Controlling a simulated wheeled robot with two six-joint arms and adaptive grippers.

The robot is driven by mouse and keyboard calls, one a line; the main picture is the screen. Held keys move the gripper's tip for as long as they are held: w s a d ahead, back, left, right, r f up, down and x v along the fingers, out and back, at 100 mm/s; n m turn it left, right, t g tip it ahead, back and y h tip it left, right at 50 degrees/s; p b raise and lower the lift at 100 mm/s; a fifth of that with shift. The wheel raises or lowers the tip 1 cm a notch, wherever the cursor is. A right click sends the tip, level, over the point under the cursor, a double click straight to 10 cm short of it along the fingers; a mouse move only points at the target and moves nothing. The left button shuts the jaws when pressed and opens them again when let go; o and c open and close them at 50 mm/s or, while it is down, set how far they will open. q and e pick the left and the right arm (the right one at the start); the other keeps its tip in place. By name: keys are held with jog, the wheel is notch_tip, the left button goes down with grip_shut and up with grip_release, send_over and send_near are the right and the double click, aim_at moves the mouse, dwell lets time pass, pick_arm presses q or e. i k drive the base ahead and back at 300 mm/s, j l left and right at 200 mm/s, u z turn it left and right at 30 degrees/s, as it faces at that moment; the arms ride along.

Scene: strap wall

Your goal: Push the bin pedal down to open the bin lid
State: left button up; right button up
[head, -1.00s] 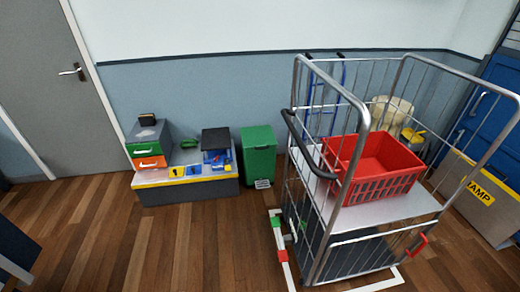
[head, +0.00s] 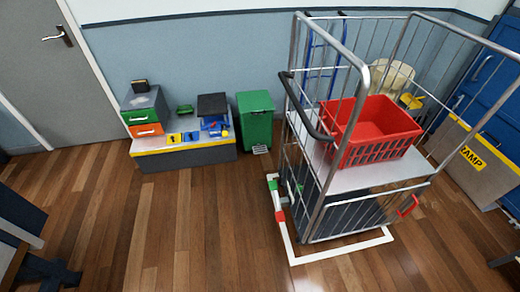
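The green bin (head: 254,126) stands on the floor against the blue-grey wall, between a low bench and a wire cage trolley. Its lid (head: 254,102) looks shut. The pedal (head: 261,150) is a small grey plate low at the bin's front, just above the floor. Nothing is seen touching it. Neither of my grippers can be made out in the head view.
The cage trolley (head: 322,216) with a red crate (head: 385,135) stands close right of the bin, inside white floor marking (head: 338,250). The bench (head: 190,155) holds drawers and small items to the left. Wooden floor before the bin is clear.

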aim_at(258, 150)
jog(key=i+j+z, duration=0.1)
jog(key=i+j, duration=0.25)
jog(key=i, duration=0.3)
jog(key=i+j, duration=0.4)
jog(key=i, duration=0.25)
jog(key=i+j+z, duration=0.15)
jog(key=i+j, duration=0.25)
jog(key=i, duration=0.25)
jog(key=i+j, duration=0.45)
jog(key=i, duration=0.15)
jog(key=i+z, duration=0.05)
